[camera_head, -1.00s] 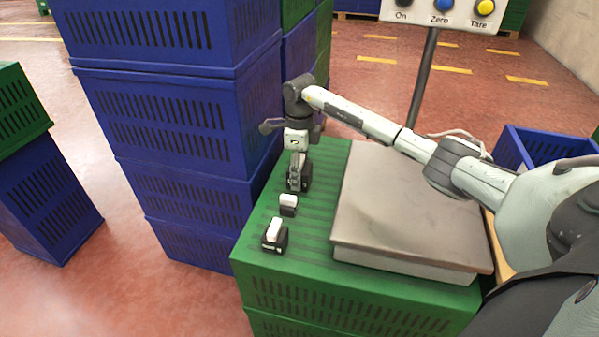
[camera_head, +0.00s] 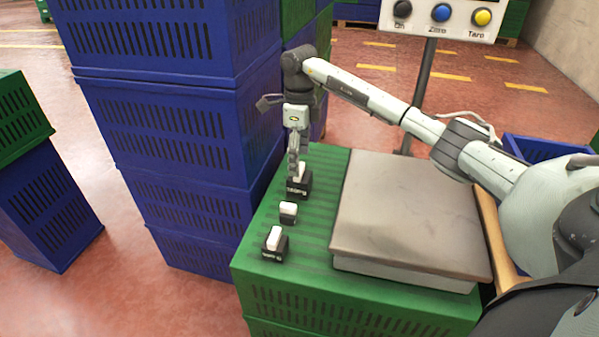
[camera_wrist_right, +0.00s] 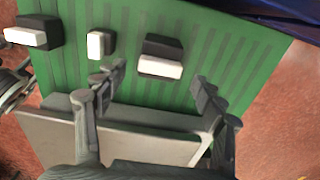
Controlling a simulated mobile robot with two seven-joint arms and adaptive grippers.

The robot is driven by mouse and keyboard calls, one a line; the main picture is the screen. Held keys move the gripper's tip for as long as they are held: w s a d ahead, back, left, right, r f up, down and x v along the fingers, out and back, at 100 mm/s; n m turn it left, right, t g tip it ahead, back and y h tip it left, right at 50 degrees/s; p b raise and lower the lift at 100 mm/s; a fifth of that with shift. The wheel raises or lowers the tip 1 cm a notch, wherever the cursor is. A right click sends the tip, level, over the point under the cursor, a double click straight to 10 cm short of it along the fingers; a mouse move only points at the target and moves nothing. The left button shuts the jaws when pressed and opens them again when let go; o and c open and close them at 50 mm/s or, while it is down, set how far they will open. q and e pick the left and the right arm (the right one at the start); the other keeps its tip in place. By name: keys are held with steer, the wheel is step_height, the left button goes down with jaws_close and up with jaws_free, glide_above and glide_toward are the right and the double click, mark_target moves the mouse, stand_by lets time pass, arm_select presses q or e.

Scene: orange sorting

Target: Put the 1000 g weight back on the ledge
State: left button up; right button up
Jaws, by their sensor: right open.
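Three black weights with white handles stand in a row on the green ledge (camera_head: 325,170) beside the scale. The far weight (camera_head: 298,187) is the largest, and I take it for the 1000 g weight; its label is too small to read surely. My right gripper (camera_head: 297,165) is directly above it, pointing down, and overlaps its top in the head view. In the wrist view my right gripper (camera_wrist_right: 158,90) is open, with this weight (camera_wrist_right: 162,55) between and beyond the fingertips, unheld. The small weight (camera_head: 288,212) and the near weight (camera_head: 275,243) stand apart from it. My left gripper is not in view.
The scale's plate (camera_head: 410,215) is empty, right of the weights. The scale's post and button panel (camera_head: 440,18) rise behind it. A tall stack of blue crates (camera_head: 190,130) stands close on the left. A blue crate (camera_head: 540,150) is at the right.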

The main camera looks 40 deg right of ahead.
step_height(320, 180, up, 3)
steer(key=shift+r, duration=0.55)
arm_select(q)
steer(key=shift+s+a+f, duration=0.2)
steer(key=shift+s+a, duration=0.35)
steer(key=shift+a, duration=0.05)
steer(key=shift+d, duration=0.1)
